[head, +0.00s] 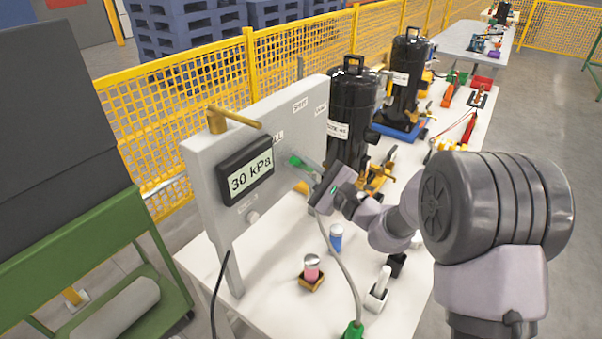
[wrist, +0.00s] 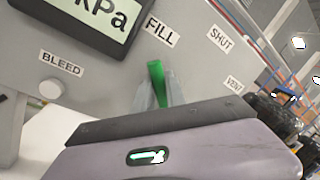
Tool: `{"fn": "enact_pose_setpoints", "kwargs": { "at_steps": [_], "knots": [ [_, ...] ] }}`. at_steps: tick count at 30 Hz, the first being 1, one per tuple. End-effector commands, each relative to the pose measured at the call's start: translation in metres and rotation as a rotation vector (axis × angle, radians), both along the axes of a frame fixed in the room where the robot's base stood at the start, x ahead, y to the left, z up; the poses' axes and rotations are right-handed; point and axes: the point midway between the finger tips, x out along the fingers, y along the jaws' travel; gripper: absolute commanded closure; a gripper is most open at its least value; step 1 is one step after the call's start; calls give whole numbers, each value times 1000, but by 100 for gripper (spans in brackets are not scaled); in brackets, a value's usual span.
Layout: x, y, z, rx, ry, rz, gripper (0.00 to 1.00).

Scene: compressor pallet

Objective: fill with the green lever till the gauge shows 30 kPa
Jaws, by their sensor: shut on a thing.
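The gauge (head: 246,176) on the grey panel (head: 200,162) reads 30 kPa in the head view. Its lower edge shows in the wrist view (wrist: 122,18), with "kPa" readable. The green lever (wrist: 156,76) stands below the FILL label in the wrist view, between my fingers. Its green end also shows in the head view (head: 296,161). My gripper (head: 312,172) is at the panel's front and is shut on the green lever. The wrist view shows the gripper (wrist: 158,98) with its fingertips at the lever. The lever's lower part is hidden by my gripper.
A yellow handle (head: 232,118) tops the panel. A BLEED knob (wrist: 51,89) sits left of the lever; SHUT and VENT labels are to the right. Black compressors (head: 350,112) stand behind on the white table (head: 255,262). A grey hose (head: 343,262) hangs below my gripper.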

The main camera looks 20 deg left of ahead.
Motion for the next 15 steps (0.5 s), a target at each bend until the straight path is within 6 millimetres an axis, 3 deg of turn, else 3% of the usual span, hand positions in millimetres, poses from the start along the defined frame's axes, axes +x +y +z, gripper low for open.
{"fn": "enact_pose_setpoints", "kwargs": {
  "at_steps": [15],
  "knots": [
    [0,0,-6,-27,-74,1,100]
  ]
}}
